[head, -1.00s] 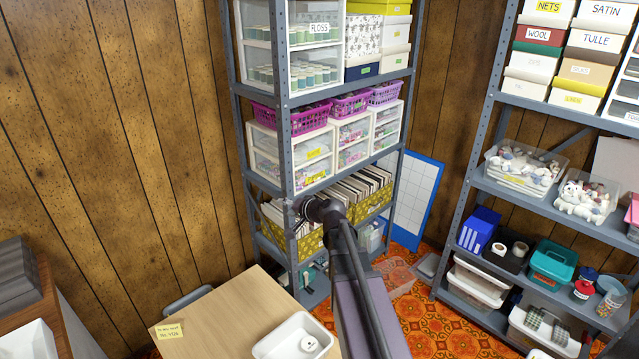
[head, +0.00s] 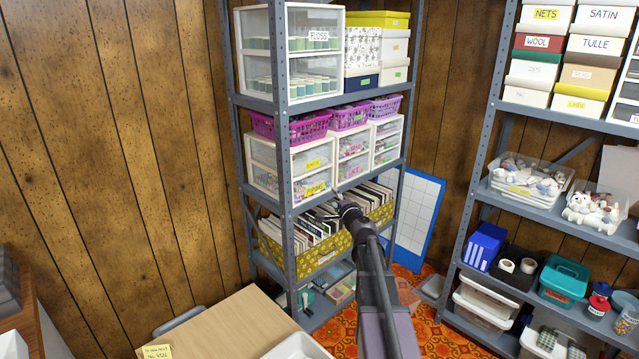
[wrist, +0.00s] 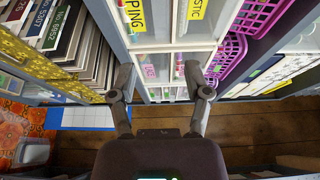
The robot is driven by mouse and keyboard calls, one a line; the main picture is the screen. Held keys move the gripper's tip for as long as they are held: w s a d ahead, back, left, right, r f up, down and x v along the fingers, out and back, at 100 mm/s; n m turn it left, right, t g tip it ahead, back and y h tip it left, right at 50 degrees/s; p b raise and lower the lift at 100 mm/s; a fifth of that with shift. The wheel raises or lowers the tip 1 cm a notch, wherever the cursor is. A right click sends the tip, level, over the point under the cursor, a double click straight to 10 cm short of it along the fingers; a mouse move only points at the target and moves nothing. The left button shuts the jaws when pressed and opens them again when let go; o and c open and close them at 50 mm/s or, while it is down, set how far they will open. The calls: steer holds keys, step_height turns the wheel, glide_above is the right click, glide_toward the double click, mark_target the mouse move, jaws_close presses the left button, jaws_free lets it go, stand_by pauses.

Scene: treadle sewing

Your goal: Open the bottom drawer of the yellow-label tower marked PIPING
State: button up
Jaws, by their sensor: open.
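The yellow-label tower (head: 262,165) is the leftmost white drawer tower on the middle shelf in the head view. Its bottom drawer (head: 290,193) bears a yellow label (head: 315,188). In the wrist view, turned sideways, the yellow label ending in "PING" (wrist: 135,12) is on the lower drawer, and one ending in "STIC" (wrist: 197,8) is on the upper. Both drawers look shut. My gripper (wrist: 160,80) is open and empty, its fingers spread before the drawer towers. In the head view my gripper (head: 334,207) is just below and right of the bottom drawer.
Pink-label drawers (wrist: 150,68) stand beside the yellow-label tower. Purple baskets (head: 348,116) sit on top. A grey shelf post (head: 286,200) rises in front of the tower's left part. A yellow patterned bin (head: 322,255) of upright cards fills the shelf below.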

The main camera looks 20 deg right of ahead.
mark_target(320, 181)
steer(key=shift+w, duration=0.1)
steer(key=w, duration=1.3)
steer(key=shift+w+d, duration=0.2)
steer(key=shift+w, duration=0.1)
jaws_close()
